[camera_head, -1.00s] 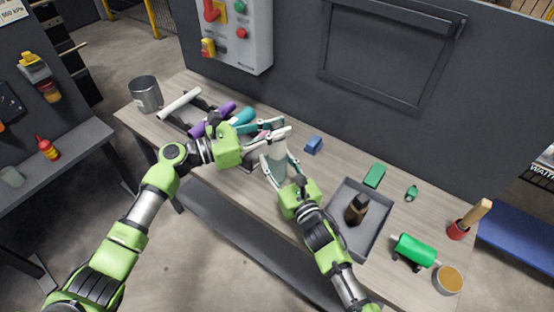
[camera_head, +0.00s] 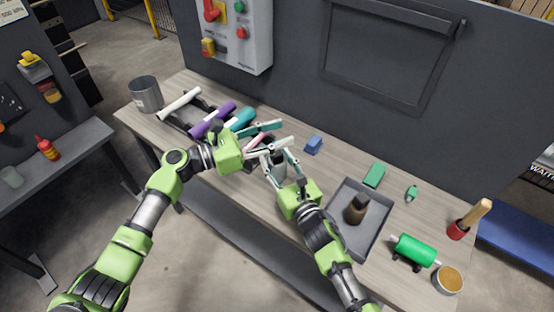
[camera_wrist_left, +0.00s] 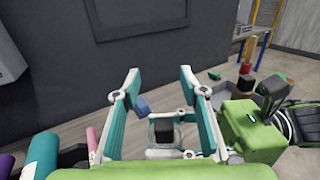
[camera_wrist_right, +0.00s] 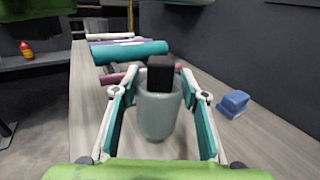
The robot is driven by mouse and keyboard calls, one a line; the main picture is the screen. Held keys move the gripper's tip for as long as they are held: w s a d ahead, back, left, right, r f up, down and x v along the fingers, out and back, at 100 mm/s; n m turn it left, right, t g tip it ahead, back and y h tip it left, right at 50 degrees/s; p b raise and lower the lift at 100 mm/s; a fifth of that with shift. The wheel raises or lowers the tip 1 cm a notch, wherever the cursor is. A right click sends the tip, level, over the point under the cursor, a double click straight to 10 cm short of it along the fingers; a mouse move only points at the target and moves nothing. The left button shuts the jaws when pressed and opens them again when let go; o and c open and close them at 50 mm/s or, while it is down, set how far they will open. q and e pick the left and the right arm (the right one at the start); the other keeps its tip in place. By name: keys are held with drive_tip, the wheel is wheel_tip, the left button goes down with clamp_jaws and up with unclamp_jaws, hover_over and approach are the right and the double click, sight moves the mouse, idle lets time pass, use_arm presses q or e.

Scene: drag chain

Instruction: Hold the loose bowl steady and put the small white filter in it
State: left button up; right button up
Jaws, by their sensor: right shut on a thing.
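The loose bowl (camera_wrist_right: 158,118) is a translucent pale grey-green cup. It stands upright between the fingers of my right gripper (camera_wrist_right: 158,82), which is shut on it. It also shows from above in the left wrist view (camera_wrist_left: 153,135). A small black block (camera_wrist_right: 160,75) rises above the bowl's rim; in the left wrist view the block (camera_wrist_left: 164,132) appears inside the rim. I see no clearly white filter. My left gripper (camera_head: 284,132) is open and empty above the bowl, its fingers spread (camera_wrist_left: 160,78). In the head view the arms partly hide the bowl.
Purple (camera_head: 212,119), teal (camera_head: 239,119) and white (camera_head: 180,103) rollers lie to the left, near a metal cup (camera_head: 146,95). A blue block (camera_head: 313,145) sits behind. To the right are a grey tray (camera_head: 376,238) with a dark bottle and a green roller (camera_head: 415,250).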

use_arm(q)
drive_tip(key=v, duration=1.2)
use_arm(e)
drive_tip(key=o, duration=1.2)
drive_tip(key=shift+s, duration=0.1)
drive_tip(key=v, duration=1.2)
